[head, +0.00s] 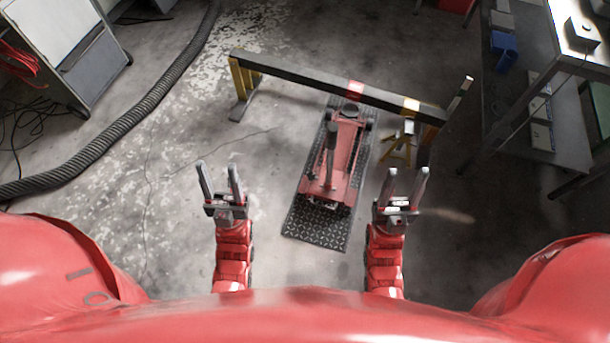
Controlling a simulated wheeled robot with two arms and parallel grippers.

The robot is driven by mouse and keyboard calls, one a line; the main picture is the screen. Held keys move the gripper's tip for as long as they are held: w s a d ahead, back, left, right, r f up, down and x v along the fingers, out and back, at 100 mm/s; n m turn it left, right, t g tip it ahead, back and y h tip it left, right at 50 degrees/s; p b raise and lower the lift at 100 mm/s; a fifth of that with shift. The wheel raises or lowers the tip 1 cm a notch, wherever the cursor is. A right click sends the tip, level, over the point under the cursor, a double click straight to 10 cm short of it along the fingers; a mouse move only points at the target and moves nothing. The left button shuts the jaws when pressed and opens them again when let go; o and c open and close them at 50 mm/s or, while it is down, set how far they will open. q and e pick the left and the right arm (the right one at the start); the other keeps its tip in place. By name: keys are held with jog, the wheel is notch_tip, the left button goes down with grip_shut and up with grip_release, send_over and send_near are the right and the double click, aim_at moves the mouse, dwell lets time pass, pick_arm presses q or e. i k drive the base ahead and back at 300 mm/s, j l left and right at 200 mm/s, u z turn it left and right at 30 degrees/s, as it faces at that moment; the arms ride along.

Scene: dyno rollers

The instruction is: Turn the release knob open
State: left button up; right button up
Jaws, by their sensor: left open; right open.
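A red floor jack (345,153) sits on a dark tread plate (315,228) in the middle of the head view. Its dark handle or socket (331,150) stands up from the body. The release knob is too small to make out for certain on the jack. My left gripper (218,168) is open and empty, to the left of the jack and apart from it. My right gripper (407,175) is open and empty, to the right of the jack and apart from it.
A dark beam (310,77) on yellow end supports crosses over the jack's far end. A yellow jack stand (398,150) is right of the jack. A ribbed hose (130,124) and a cabinet (72,50) are at left, a workbench (535,85) at right. Floor left of the plate is clear.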

aim_at(311, 177)
jog(key=i+j, duration=0.15)
jog(key=j, duration=0.2)
jog(key=i+j, duration=0.15)
jog(key=j, duration=0.25)
jog(key=i+j, duration=0.15)
jog(key=j, duration=0.2)
jog(key=i+j, duration=0.1)
jog(key=j, duration=0.25)
jog(key=i+j, duration=0.15)
jog(key=j, duration=0.2)
jog(key=z, duration=0.05)
